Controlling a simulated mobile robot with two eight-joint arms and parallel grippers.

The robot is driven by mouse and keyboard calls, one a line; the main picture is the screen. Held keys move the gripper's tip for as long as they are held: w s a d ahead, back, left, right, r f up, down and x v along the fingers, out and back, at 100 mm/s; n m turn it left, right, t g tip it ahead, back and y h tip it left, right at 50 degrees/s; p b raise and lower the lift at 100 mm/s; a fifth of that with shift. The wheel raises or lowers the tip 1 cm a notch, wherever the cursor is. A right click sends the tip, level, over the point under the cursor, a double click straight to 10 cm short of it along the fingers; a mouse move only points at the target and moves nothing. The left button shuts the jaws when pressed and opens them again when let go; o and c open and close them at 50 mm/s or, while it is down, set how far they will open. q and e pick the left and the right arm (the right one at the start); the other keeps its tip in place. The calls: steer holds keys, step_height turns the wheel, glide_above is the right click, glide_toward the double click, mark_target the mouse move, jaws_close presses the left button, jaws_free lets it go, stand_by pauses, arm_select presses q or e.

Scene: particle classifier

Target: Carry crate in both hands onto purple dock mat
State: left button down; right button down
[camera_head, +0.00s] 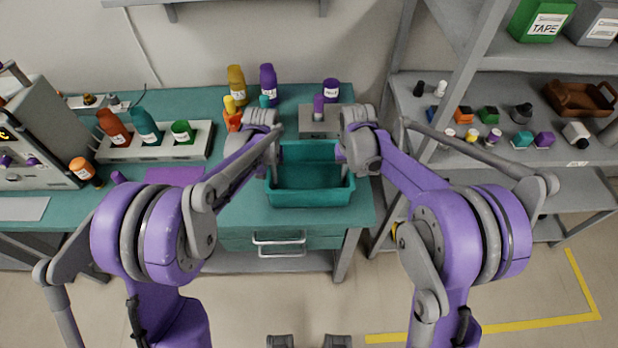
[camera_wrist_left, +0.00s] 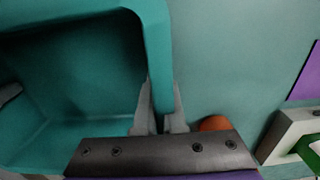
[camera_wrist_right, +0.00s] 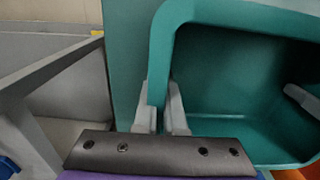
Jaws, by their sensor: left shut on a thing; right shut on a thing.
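The teal crate (camera_head: 310,196) is at the right end of the teal bench, between my two hands, and looks empty. My left gripper (camera_wrist_left: 160,108) is shut on its left wall, one finger inside and one outside. My right gripper (camera_wrist_right: 162,105) is shut on its right wall in the same way. In the head view both hands are mostly hidden behind my own wrists. I cannot tell whether the crate rests on the bench or is just above it. The purple mat (camera_head: 175,176) lies flat on the bench to the left of the crate; its edge also shows in the left wrist view (camera_wrist_left: 306,75).
A rack with bottles (camera_head: 155,150) stands behind the mat. An orange-capped bottle (camera_head: 84,170) is left of it. A grey block (camera_head: 318,120) and several bottles stand behind the crate. A shelf unit (camera_head: 480,110) is to the right. Bench between mat and crate looks mostly clear.

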stand_by(0.6)
